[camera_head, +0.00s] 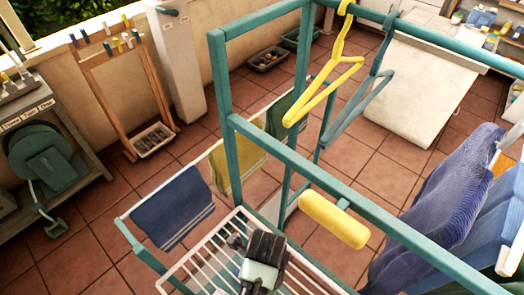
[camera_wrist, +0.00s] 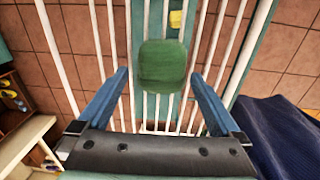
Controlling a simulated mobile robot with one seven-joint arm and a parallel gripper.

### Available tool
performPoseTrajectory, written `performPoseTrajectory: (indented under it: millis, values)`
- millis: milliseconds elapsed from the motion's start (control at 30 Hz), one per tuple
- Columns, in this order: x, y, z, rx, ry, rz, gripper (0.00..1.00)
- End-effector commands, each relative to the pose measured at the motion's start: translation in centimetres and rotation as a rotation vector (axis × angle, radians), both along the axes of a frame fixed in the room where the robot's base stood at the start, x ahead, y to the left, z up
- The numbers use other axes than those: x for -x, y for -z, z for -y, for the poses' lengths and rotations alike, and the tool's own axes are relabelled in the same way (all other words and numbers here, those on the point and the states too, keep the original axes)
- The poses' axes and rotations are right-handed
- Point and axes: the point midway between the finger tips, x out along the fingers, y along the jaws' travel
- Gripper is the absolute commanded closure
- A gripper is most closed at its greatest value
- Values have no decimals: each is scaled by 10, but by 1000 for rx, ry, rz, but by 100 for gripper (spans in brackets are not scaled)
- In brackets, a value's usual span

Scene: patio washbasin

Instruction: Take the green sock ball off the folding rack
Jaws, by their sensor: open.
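The green sock ball (camera_wrist: 162,66) lies on the white slats of the folding rack (camera_wrist: 95,40) in the wrist view, near the middle. My gripper (camera_wrist: 160,76) is open, with one blue finger on each side of the ball's place in the picture. Gaps show between the ball and both fingers. I cannot tell how far below the fingertips it lies. In the head view, my wrist is over the rack's white slats (camera_head: 212,250), and the ball is hidden there.
A teal frame (camera_head: 300,160) rises around the rack, with a yellow roller (camera_head: 334,220) on its rail and yellow and grey hangers (camera_head: 325,75) above. A blue towel (camera_head: 172,208) hangs at the rack's left. Blue clothes (camera_head: 435,210) hang to the right.

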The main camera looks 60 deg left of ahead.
Motion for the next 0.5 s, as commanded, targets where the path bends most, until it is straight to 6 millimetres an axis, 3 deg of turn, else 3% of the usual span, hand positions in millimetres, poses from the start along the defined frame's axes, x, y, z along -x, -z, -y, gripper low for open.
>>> performPoseTrajectory:
  millis: [233, 500]
  values:
    - [0, 32, 3, 1, -1, -2, 0]
    - [-1, 37, 3, 0, 0, 0, 0]
